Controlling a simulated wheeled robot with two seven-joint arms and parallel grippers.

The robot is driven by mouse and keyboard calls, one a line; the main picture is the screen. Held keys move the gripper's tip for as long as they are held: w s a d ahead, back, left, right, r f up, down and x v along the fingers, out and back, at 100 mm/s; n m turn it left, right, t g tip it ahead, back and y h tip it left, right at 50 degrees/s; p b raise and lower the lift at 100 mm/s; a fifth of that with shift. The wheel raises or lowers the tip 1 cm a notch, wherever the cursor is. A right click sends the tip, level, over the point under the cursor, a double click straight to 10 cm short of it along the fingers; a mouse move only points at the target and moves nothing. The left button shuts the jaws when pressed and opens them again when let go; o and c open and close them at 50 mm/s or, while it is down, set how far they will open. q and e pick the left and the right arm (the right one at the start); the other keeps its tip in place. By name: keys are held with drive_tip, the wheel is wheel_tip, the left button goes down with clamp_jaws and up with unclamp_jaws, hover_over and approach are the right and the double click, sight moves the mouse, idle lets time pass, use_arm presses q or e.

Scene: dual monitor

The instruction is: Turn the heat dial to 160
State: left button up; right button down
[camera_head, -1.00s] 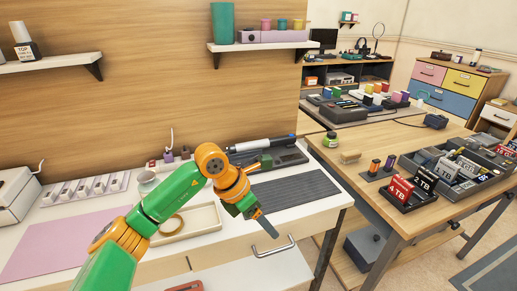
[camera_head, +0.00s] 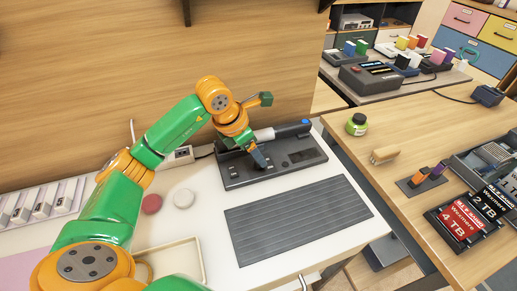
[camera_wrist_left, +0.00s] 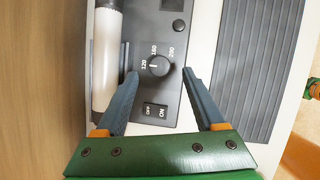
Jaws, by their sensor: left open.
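The heat dial (camera_wrist_left: 159,66) is a round black knob on a dark control panel, with 120, 160 and 200 printed around it. Its light mark seems to point left, toward 120. The dark grey device (camera_head: 285,168) with this panel stands on the white bench and holds a white cylindrical tool with a dark, blue-tipped end (camera_head: 290,130). My left gripper (camera_wrist_left: 157,70) is open, with one finger on each side of the dial and gaps to it. In the head view my left gripper (camera_head: 258,160) is over the device and hides the dial. My right gripper is not in view.
An ON/OFF switch (camera_wrist_left: 156,110) sits beside the dial, and the white cylinder (camera_wrist_left: 105,55) lies along the panel's side. A ribbed grey mat (camera_head: 298,220) lies in front of the device. The wooden table (camera_head: 400,190) to the right bears a green jar (camera_head: 357,124) and drives.

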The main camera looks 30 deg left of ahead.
use_arm(q)
drive_tip(key=x, duration=0.4)
drive_tip(key=c, duration=0.4)
clamp_jaws()
